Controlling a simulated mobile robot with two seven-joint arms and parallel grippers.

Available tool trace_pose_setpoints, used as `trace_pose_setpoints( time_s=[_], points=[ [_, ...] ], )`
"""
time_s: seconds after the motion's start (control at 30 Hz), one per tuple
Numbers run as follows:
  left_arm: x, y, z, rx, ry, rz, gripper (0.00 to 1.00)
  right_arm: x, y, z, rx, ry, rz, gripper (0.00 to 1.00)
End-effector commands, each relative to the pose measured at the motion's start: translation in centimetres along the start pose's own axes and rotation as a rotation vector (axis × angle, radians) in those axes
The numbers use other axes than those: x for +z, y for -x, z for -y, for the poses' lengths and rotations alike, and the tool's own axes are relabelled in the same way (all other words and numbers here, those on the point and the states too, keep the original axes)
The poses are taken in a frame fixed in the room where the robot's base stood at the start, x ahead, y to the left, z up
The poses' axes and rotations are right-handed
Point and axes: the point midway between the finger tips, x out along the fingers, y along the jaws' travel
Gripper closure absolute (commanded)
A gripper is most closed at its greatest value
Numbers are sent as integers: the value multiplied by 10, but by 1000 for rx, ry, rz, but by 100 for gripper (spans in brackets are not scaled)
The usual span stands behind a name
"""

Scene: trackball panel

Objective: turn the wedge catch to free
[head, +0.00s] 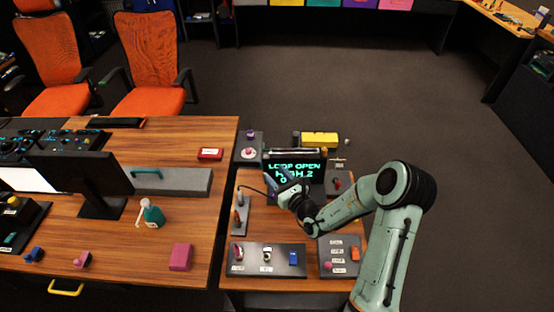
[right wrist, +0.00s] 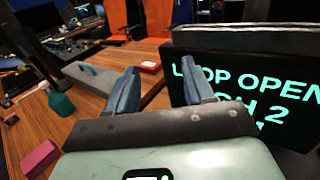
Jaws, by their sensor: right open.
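My right gripper (head: 284,181) is open, in front of the dark screen (head: 309,165). In the right wrist view its two blue-grey fingers (right wrist: 161,88) stand apart with nothing between them, and the screen (right wrist: 250,95) fills the right side. I cannot tell which fitting is the wedge catch. Candidates sit on the front panel (head: 256,271), the small left panel (head: 237,228), the right front panel (head: 326,270) and the right back panel (head: 333,188), which has a red lever (head: 337,183). My arm crosses the area between screen and right panels. My left gripper is not in view.
A left desk (head: 120,200) holds a monitor, a green spray bottle (head: 152,213), a pink block (head: 180,257) and a grey block (head: 175,181). A yellow box (head: 319,139) is behind the screen. Bare wood shows between the gripper and the front panel.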

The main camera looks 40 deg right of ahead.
Motion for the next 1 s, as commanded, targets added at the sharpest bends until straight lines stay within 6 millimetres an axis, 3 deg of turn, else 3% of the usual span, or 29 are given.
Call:
trace_pose_setpoints(
  time_s=[0.03,0.2,0.4,1.0],
  points=[
    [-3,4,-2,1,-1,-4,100,17,-1,0,-1,6,6,47],
    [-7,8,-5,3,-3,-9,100,49,0,0,-1,4,4,47],
    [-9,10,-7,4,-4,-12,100,69,0,0,-1,1,1,47],
    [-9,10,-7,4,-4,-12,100,72,0,0,-1,-1,-1,47]
  ],
)
